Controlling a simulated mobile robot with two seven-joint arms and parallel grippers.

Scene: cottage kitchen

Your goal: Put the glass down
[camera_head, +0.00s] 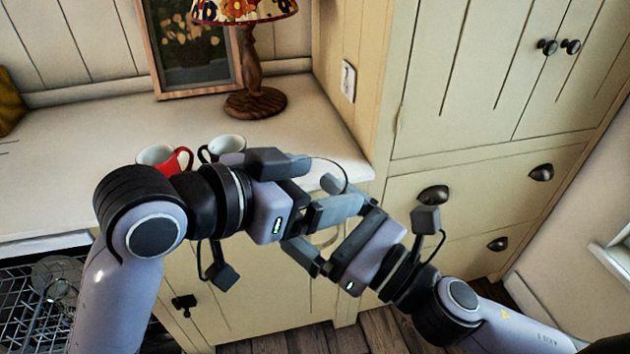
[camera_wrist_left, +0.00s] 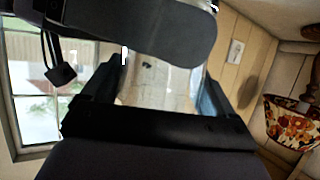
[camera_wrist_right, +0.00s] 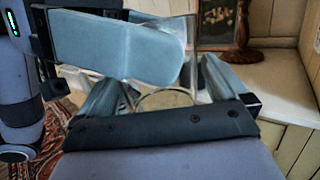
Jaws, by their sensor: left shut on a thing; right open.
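A clear glass (camera_wrist_left: 155,88) shows between the fingers of my left gripper in the left wrist view, and that gripper (camera_head: 335,195) is shut on it. In the head view the glass is mostly hidden by the fingers, in front of the counter's right end. My right gripper (camera_head: 328,232) is open and close up against the left one, its fingers on either side of the glass. In the right wrist view a round glass rim (camera_wrist_right: 165,99) shows between its fingers; whether they touch it I cannot tell.
The white counter (camera_head: 75,200) holds a red mug (camera_head: 158,157), a dark-handled mug (camera_head: 228,145), a lamp (camera_head: 254,100) and a picture frame (camera_head: 195,50). Bare counter lies at the left and by the right end. A tall cabinet (camera_head: 480,80) stands right. An open dishwasher rack (camera_head: 35,300) is lower left.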

